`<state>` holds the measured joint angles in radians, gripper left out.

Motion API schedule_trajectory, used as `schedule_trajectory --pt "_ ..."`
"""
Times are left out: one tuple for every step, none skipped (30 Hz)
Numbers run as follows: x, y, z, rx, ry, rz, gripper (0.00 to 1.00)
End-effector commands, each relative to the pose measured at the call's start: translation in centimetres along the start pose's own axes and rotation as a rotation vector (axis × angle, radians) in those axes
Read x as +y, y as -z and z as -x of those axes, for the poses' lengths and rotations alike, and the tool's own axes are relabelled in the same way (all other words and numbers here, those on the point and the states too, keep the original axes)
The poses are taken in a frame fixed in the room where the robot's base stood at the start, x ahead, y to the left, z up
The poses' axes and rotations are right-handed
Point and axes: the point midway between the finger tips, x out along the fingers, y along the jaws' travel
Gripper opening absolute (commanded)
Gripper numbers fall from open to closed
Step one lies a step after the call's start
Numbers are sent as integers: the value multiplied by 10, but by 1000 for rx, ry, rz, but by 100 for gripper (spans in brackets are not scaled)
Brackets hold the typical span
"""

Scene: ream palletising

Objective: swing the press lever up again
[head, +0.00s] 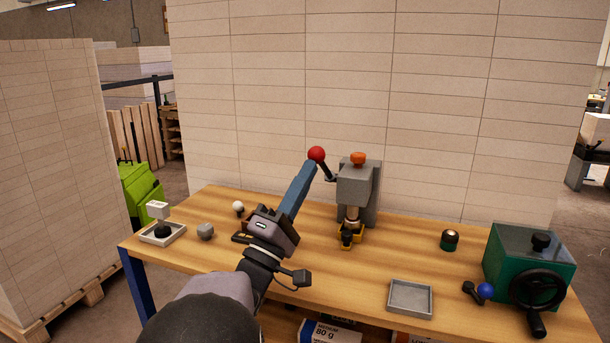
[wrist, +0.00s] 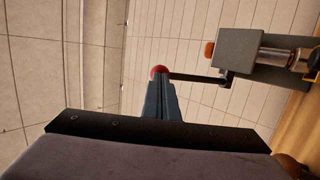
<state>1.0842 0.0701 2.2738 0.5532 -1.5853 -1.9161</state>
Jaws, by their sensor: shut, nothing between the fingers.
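The grey press (head: 356,190) stands at the back middle of the table, with an orange cap (head: 358,158) on top. Its dark lever (head: 327,172) slopes up and left from its pivot to a red ball knob (head: 316,153), about level with the cap. My gripper (head: 310,167) has its blue fingers shut and empty, tips just below the knob. In the wrist view, which is turned sideways, the knob (wrist: 159,71) shows just beyond the fingertips (wrist: 160,84), and the lever (wrist: 195,77) runs to the press (wrist: 238,54). I cannot tell whether the fingertips touch the knob.
On the wooden table (head: 300,270), a grey tray (head: 410,299) lies at the front right, beside a green box with a black handwheel (head: 538,287). A small dark cylinder (head: 450,240) stands behind. Another tray (head: 163,238) and a grey lump (head: 205,232) are at left.

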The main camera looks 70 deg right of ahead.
Motion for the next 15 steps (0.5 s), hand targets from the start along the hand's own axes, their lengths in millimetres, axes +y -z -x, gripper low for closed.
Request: schedule_trajectory --pt "6 1 -5 0 9 2 0" --pt "7 2 -6 1 16 3 0" --pt "9 2 -9 1 28 6 0" --pt "10 2 -11 1 38 8 0" --pt "11 3 -13 1 48 10 0" --pt "13 3 -16 0 63 12 0" --pt "14 4 -18 0 75 14 0" --pt "16 4 -20 0 88 17 0" --pt "18 5 -23 0 105 20 0" --pt "19 5 -26 1 120 22 0" --pt "20 6 -28 0 134 25 0" --pt "22 6 -32 0 154 29 0" --pt "22 7 -34 1 169 32 0" --pt "24 8 -37 1 184 35 0" --pt "25 8 -40 1 205 40 0"
